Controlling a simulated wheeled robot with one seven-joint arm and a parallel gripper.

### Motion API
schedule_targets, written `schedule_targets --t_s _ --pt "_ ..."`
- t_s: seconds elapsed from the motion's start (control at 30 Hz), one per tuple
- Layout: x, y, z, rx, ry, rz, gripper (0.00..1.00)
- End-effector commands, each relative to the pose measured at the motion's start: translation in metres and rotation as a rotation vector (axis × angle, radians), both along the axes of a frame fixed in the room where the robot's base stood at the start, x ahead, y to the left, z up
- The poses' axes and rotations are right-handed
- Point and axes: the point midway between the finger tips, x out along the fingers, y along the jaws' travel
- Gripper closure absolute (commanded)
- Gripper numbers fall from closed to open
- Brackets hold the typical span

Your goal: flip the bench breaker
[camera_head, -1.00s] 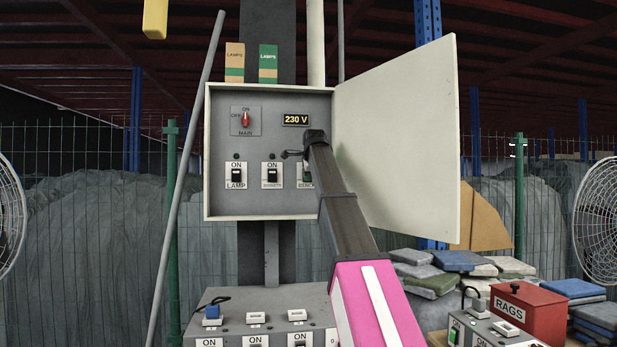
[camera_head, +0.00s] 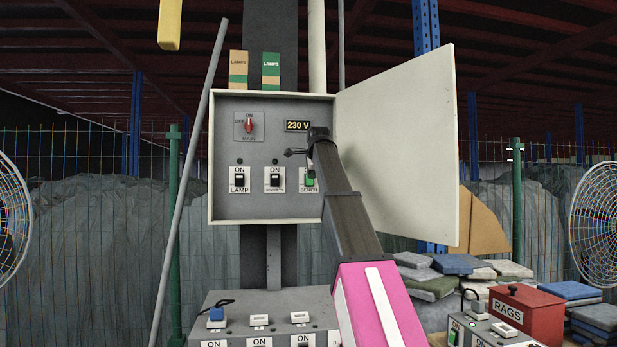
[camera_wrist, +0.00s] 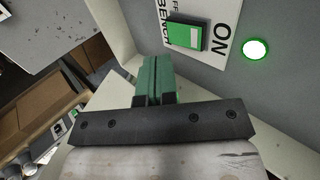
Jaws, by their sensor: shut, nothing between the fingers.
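The bench breaker (camera_head: 310,179) is a green rocker on a white plate, at the right of the lower row in the open grey breaker box. In the wrist view the green rocker (camera_wrist: 186,36) lies between its ON and OFF lettering, with a green lamp (camera_wrist: 256,48) lit beyond the ON end. In the wrist view the green fingers (camera_wrist: 153,82) are together and empty, with a visible gap to the rocker.
The LAMP breaker (camera_head: 239,178) and sockets breaker (camera_head: 275,181) are black rockers to the left. A red MAIN knob (camera_head: 250,125) and a 230 V display (camera_head: 297,126) sit above. The box door (camera_head: 400,140) stands open at the right. A switch bench (camera_head: 250,310) is below.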

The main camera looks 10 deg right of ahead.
Motion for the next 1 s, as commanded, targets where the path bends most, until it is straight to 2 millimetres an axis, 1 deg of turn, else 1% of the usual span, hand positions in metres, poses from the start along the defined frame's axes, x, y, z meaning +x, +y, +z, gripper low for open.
schedule_targets --t_s 0.03,0.2,0.3,0.43,0.53,0.67,0.93,1.0 --pt "-0.009 0.001 0.011 0.001 -0.004 0.001 1.00" --pt "-0.033 0.001 0.037 0.000 -0.002 0.000 1.00" --pt "-0.045 0.001 0.050 0.000 -0.002 0.000 1.00" --pt "-0.056 0.001 0.062 0.000 0.000 0.000 1.00" --pt "-0.062 0.001 0.068 0.000 -0.001 0.000 1.00" --pt "-0.064 0.001 0.070 -0.001 0.000 0.001 1.00" --pt "-0.064 0.001 0.070 -0.001 0.001 0.001 1.00" --pt "-0.067 0.003 0.068 0.000 0.006 0.001 1.00"
